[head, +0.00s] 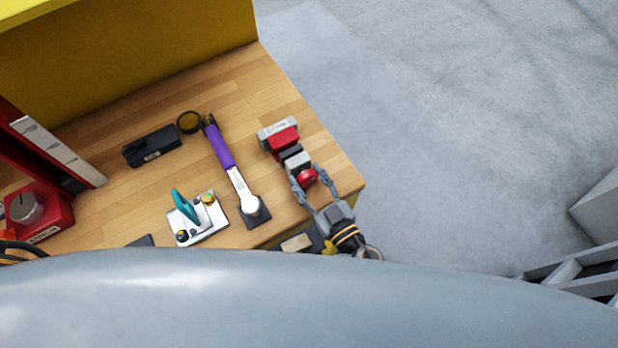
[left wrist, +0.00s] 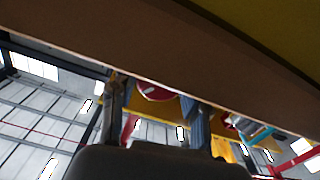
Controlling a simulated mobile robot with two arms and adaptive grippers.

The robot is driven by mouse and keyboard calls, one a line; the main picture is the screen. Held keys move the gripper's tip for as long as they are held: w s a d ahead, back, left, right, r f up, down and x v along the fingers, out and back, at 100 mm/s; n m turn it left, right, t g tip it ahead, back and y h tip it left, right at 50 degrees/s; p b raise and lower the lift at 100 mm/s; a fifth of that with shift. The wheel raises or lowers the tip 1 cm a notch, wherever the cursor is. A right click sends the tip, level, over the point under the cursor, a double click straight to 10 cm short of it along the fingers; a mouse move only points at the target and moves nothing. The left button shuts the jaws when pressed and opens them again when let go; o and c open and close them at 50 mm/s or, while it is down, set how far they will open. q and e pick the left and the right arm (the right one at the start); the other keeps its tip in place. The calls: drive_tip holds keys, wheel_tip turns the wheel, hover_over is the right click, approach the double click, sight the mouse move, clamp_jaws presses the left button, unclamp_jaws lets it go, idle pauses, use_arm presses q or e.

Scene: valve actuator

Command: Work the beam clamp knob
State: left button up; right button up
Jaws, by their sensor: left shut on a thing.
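The beam clamp (head: 283,140), red and grey with a silver plate at its far end, lies near the right edge of the wooden bench. Its red knob (head: 306,178) is at the near end. My left gripper (head: 307,172) has one finger on each side of the knob and is shut on it. In the left wrist view the fingers (left wrist: 155,113) stand on both sides of a red disc, the knob (left wrist: 155,92). The finger contact itself is partly hidden. My right gripper is not in view.
The bench (head: 115,205) also bears a purple-handled tool (head: 220,148), a black box (head: 151,146), a teal-handled device (head: 199,217) and a red box with a dial (head: 38,212). A yellow panel (head: 130,55) stands behind. Open floor (head: 450,130) lies to the right.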

sight(309, 175)
use_arm(q)
drive_tip(key=m+b, duration=0.1)
drive_tip(key=m, duration=0.1)
drive_tip(key=shift+f+m+b, duration=0.1)
drive_tip(key=shift+m+b, duration=0.2)
drive_tip(key=shift+w+m+b, duration=0.1)
drive_tip(key=shift+m+b, duration=0.6)
drive_tip(key=shift+m, duration=1.1)
drive_tip(key=shift+r, duration=0.2)
drive_tip(key=o, duration=1.2)
drive_tip(key=shift+f, duration=0.1)
drive_tip(key=shift+c, duration=0.2)
wheel_tip(309, 175, up, 10)
drive_tip(key=shift+r, duration=0.1)
